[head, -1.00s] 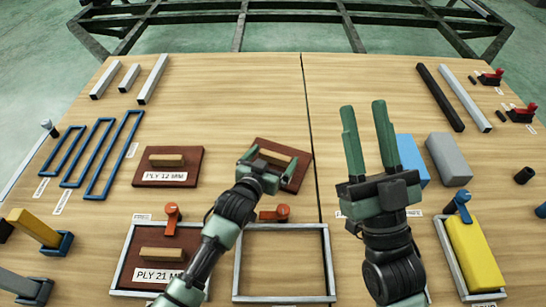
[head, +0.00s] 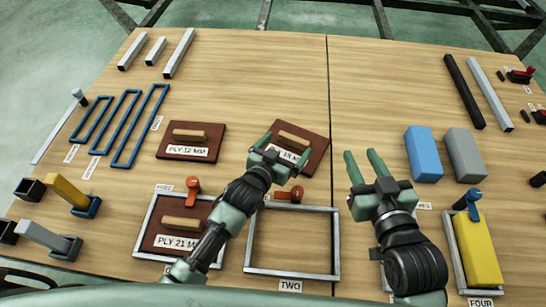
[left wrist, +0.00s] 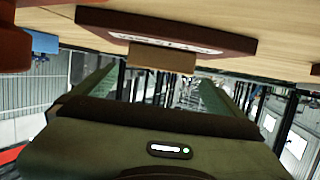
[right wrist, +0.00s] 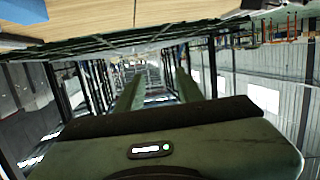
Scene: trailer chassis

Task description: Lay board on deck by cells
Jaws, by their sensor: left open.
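A brown board with a wooden handle and a partly covered label (head: 314,142) lies tilted on the deck. My left gripper (head: 283,149) is open at its near side; in the left wrist view the board (left wrist: 180,36) and handle (left wrist: 161,58) are ahead of the open fingers. Whether the fingers straddle the handle I cannot tell. The PLY 12 MM board (head: 190,153) lies to the left. The PLY 21 MM board (head: 178,222) lies inside a grey frame. A second grey frame (head: 292,273), labelled TWO, is empty. My right gripper (head: 364,160) is open and empty over the deck.
Orange clamps (head: 192,185) stand at the frames. Blue (head: 423,154) and grey (head: 465,155) blocks lie right of my right gripper. A yellow block (head: 477,249) sits in a frame at the right. Blue loops (head: 141,125) lie left. The deck's back middle is clear.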

